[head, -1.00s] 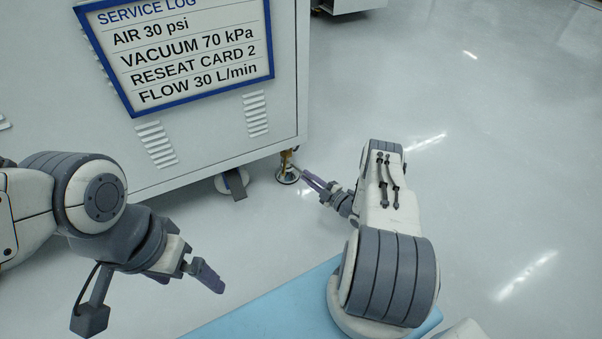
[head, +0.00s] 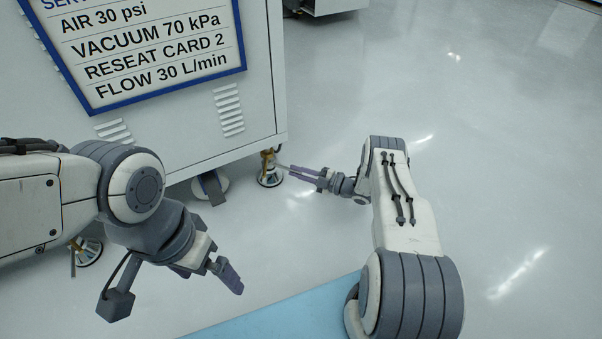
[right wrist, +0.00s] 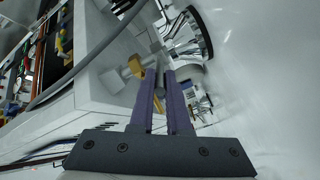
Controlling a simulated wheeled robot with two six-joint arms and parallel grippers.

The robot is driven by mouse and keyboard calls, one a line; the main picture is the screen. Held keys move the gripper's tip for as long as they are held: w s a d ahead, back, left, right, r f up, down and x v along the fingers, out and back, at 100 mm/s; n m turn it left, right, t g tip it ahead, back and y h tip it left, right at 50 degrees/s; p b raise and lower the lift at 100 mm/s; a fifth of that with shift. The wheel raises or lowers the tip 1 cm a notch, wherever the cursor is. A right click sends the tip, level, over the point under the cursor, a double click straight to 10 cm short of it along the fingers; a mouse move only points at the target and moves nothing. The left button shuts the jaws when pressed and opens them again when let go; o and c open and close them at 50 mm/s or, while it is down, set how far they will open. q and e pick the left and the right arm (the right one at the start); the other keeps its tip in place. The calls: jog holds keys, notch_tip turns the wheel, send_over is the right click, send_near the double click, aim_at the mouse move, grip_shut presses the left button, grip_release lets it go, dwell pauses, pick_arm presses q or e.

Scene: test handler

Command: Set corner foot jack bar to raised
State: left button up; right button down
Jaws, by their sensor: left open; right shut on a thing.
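The corner foot (head: 270,178) stands on the floor under the cabinet's near right corner, a round pad with a brass-coloured collar (head: 267,158) above it. A thin grey jack bar (head: 281,166) sticks out from it to the right. My right gripper (head: 292,171) is shut on the bar's outer end, coming in from the right. In the right wrist view, its two purple fingers (right wrist: 165,78) close near the brass collar (right wrist: 136,67); they hide much of the bar. My left gripper (head: 232,280) is open and empty, low in front of the cabinet, away from the foot.
The white cabinet (head: 190,135) carries a blue-framed service log sign (head: 165,88). A caster (head: 211,188) stands left of the foot, and another foot (head: 88,250) shows below my left arm. A blue mat (head: 300,312) lies in front. The floor to the right is clear.

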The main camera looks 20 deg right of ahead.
jog(key=c, duration=0.9)
grip_release()
jog(key=shift+a, duration=0.1)
jog(key=p+v, duration=0.4)
jog(key=v, duration=0.5)
jog(key=shift+r, duration=0.15)
jog(key=shift+s+d, duration=0.45)
jog(key=shift+d, duration=0.1)
